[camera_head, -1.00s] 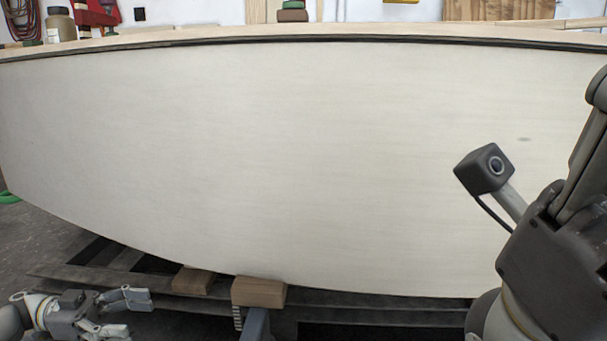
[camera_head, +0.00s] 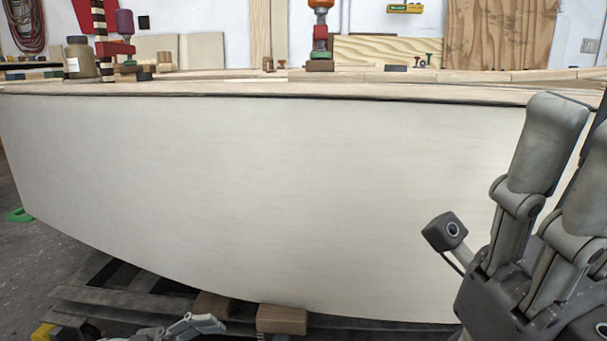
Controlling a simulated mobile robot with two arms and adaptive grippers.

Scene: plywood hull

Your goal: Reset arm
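My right gripper (camera_head: 580,125) stands large at the right edge, fingers pointing up in front of the hull's right end. Its grey fingers stand apart with nothing seen between them; its right side is cut off by the frame. A small dark camera box sits on a bracket at its left. My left gripper (camera_head: 190,328) shows only in part at the bottom left, low in front of the hull's underside. The rest is below the frame, so its opening is hidden. The pale plywood hull (camera_head: 270,190) fills the middle.
The hull rests on wooden blocks (camera_head: 282,320) over dark beams. Along its top edge stand a bottle (camera_head: 80,57), a red clamp (camera_head: 112,45) and an orange-handled clamp (camera_head: 320,30). Grey floor is open at the lower left.

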